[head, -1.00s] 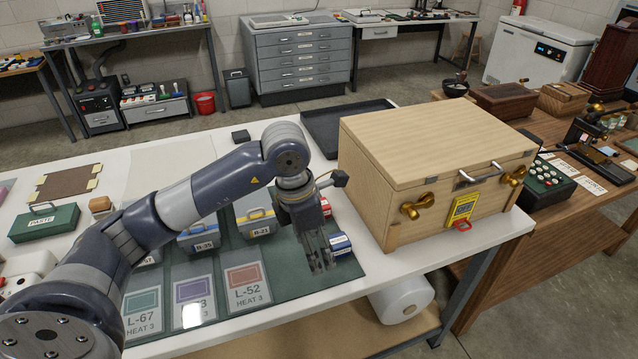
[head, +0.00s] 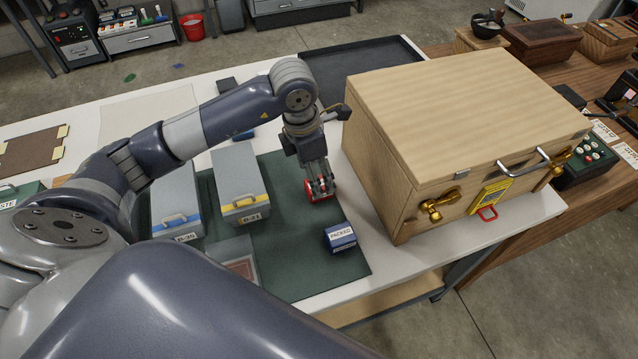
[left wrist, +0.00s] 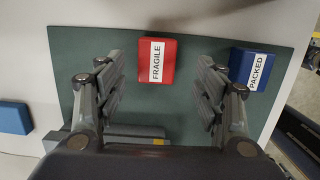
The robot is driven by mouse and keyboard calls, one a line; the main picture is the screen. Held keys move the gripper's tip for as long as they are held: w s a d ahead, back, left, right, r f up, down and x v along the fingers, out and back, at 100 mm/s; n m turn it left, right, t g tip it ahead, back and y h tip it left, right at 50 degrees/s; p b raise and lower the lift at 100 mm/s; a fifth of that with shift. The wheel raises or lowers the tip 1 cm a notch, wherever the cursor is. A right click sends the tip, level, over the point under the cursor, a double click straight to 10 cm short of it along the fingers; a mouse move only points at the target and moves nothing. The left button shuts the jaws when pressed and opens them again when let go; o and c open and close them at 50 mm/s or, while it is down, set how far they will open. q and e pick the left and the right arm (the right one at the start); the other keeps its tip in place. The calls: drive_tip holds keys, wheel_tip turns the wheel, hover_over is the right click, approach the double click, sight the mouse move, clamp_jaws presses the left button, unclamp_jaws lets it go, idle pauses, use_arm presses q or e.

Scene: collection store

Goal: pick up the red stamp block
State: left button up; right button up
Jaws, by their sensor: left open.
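The red stamp block (head: 321,194) lies on the green mat (head: 354,259), mostly hidden behind my left gripper in the head view. In the left wrist view the red stamp block (left wrist: 157,62) shows whole, with a white FRAGILE label, between and beyond the two fingers. My left gripper (head: 321,192) is open and points down over the block. In the left wrist view its fingers (left wrist: 157,85) stand apart on either side, with clear space to the block. My right gripper is not seen.
A blue PACKED block (head: 340,237) sits close by, near the right finger in the left wrist view (left wrist: 256,68). A large wooden case (head: 395,180) stands right of the gripper. Grey boxes with blue (head: 178,208) and yellow (head: 240,185) stripes stand to the left.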

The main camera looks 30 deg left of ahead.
use_arm(q)
drive_tip(key=f, duration=0.1)
drive_tip(key=f+p, duration=0.1)
drive_tip(key=f, duration=0.1)
drive_tip(key=w+f+p, duration=0.1)
drive_tip(key=shift+d+f, duration=0.15)
drive_tip(key=shift+f, duration=0.7)
drive_tip(key=shift+c, duration=0.5)
drive_tip(key=c, duration=0.9)
drive_tip(key=shift+c, duration=0.8)
use_arm(e)
drive_tip(key=w+r, duration=0.1)
drive_tip(key=a+r, duration=0.1)
drive_tip(key=shift+w+r, duration=0.3)
drive_tip(key=shift+w, duration=0.1)
